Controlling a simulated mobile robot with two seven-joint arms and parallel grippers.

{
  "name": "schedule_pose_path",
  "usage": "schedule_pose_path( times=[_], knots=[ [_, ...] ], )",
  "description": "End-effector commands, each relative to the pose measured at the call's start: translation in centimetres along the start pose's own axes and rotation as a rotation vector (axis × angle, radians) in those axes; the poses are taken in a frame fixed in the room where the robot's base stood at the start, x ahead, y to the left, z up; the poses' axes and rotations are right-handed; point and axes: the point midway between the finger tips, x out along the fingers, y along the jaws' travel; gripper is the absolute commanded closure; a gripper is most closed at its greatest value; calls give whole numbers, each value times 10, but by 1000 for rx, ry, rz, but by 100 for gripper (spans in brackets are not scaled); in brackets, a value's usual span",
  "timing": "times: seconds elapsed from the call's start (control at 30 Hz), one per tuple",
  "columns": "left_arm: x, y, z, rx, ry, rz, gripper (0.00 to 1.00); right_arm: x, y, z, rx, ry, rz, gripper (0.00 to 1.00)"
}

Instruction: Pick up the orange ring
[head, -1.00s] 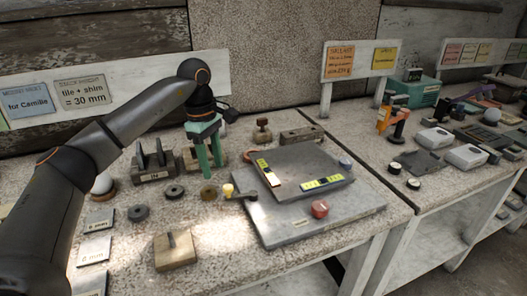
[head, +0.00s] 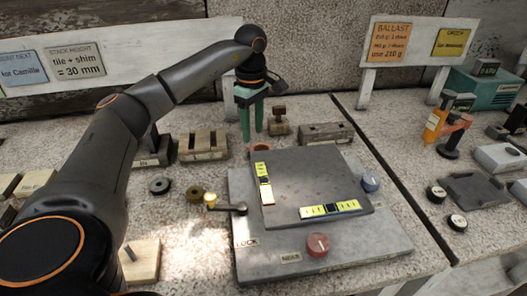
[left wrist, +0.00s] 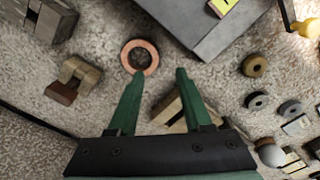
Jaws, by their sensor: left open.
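The orange ring (left wrist: 125,58) lies flat on the speckled bench in the left wrist view, just off a corner of the grey plate. In the head view a small orange-brown part of it (head: 260,147) shows behind the plate's back left corner, below my fingers. My left gripper (head: 252,139) is open and empty, with green fingers pointing down. In the left wrist view the gripper (left wrist: 159,72) has its left fingertip overlapping the ring's lower edge and its right fingertip off to the ring's right. I cannot tell whether they touch. My right gripper is not in view.
The grey plate (head: 310,183) carries yellow levels, and a red knob (head: 317,244) and crank (head: 226,207) sit at its sides. A slotted block (head: 203,147), a small knobbed block (head: 279,122) and a long block (head: 326,133) stand near the gripper. Dark rings (head: 159,186) lie left.

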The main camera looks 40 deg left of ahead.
Motion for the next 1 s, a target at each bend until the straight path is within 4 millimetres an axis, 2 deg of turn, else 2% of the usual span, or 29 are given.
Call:
schedule_pose_path(
  times=[0.03, 0.1, 0.33, 0.6, 0.9, 1.0],
  knots=[
    [10, -1, 0, 0, 1, -3, 50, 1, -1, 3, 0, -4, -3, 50],
    [19, 0, 0, 0, 0, -2, 50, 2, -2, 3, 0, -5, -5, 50],
    [36, 2, 0, 0, 0, -2, 50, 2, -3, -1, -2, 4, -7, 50],
    [74, 6, 0, 0, 0, -2, 50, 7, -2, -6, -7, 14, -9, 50],
    [78, 7, 0, 0, -1, 1, 50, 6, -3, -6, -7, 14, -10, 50],
    [78, 7, 0, 0, -1, 0, 60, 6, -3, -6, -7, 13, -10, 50]
  ],
)
